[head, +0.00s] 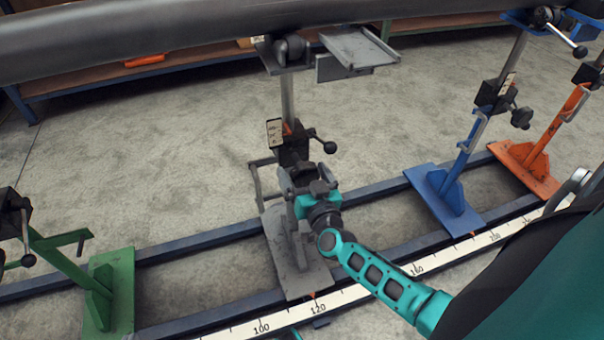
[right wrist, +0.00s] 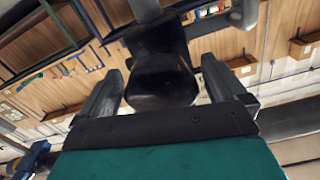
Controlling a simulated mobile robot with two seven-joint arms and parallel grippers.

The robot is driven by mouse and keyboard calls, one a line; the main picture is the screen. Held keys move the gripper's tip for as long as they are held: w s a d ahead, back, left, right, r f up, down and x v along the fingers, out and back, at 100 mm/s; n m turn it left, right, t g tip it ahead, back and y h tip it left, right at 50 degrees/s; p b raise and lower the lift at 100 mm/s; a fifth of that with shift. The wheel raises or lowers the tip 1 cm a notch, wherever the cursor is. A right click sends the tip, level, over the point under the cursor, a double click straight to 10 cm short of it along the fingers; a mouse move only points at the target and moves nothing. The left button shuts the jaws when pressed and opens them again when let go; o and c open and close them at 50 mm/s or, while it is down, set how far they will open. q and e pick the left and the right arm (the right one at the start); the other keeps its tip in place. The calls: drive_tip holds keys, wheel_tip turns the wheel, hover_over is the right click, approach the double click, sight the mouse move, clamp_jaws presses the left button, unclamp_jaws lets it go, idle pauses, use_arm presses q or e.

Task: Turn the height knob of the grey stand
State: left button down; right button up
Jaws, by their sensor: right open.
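The grey stand (head: 290,262) stands upright on the rails in the middle of the head view, with a dark clamp block (head: 294,148) on its post and a ball-ended lever (head: 329,147) to the right. My right gripper (head: 309,178) is at the stand just below that block and largely hides what is there. In the right wrist view a dark rounded knob (right wrist: 160,82) lies between the two spread fingers of my right gripper (right wrist: 161,70). Gaps show beside it, so the jaws are open around it. My left gripper is not in view.
A large grey pipe (head: 200,38) runs across the top. A green stand (head: 110,290) is at left; a blue stand (head: 447,200) and an orange stand (head: 530,170) are at right. A scale strip (head: 360,292) lies along the front rail. Concrete floor lies between the stands.

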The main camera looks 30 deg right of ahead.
drive_tip(key=shift+w+d, duration=0.15)
drive_tip(key=shift+w, duration=0.5)
drive_tip(key=c, duration=1)
drive_tip(key=shift+m, duration=0.3)
drive_tip(key=m, duration=0.3)
drive_tip(key=shift+m, duration=0.3)
drive_tip(key=shift+a+m, duration=0.2)
drive_tip(key=shift+m, duration=1.9)
